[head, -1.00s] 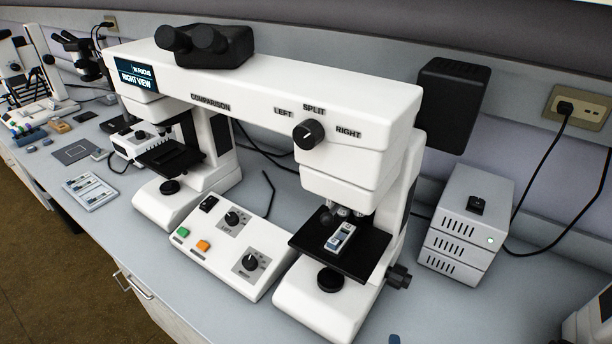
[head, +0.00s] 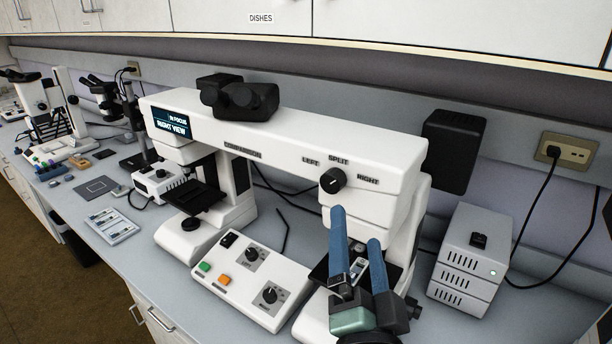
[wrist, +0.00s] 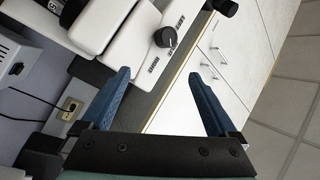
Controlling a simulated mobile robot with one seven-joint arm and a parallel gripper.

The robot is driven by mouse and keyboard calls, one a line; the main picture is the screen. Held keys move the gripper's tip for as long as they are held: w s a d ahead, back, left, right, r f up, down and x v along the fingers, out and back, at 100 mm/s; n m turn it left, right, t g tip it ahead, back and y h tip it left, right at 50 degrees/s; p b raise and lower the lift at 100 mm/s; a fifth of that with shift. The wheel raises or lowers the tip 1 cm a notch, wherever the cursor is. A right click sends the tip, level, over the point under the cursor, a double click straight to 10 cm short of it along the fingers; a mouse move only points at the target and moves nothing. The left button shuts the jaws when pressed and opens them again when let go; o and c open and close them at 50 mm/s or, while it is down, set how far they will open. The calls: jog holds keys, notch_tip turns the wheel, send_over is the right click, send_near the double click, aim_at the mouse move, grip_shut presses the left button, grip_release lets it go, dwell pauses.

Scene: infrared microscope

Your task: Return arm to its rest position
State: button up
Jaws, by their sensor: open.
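My gripper (head: 357,228) is in the head view at the lower right, in front of the right stage of the comparison microscope (head: 290,135). Its two blue fingers are spread apart with nothing held. The wrist view also shows the open fingers (wrist: 162,90), with the bench edge and cabinet fronts beyond them. The right stage and a pale slide (head: 361,268) on it are partly hidden behind the fingers. The microscope's screen (head: 171,124) reads "IN FOCUS" and "RIGHT VIEW". The selector knob (head: 333,180) sits under the LEFT, SPLIT and RIGHT labels.
A control box (head: 248,283) with green and orange buttons stands between the microscope's two bases. A grey power unit (head: 467,262) stands to the right. A slide tray (head: 112,226) and other microscopes are at the left. Cabinets labelled DISHES (head: 261,17) hang above.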

jog(key=s+a+r+n+t+p, duration=0.1)
jog(key=s+a+r+n+t, duration=0.1)
jog(key=r, duration=0.9)
jog(key=s+a+r+n+t+p, duration=0.1)
jog(key=s+r+n, duration=0.4)
jog(key=r, duration=0.7)
jog(key=s+a+r+n+t+p, duration=0.2)
jog(key=s+a+r+n+t, duration=0.1)
jog(key=r, duration=0.9)
jog(key=shift+s+a+r+n+t+y, duration=0.3)
jog(key=shift+t+y, duration=0.1)
jog(key=shift+t, duration=0.1)
jog(key=shift+w+f, duration=0.1)
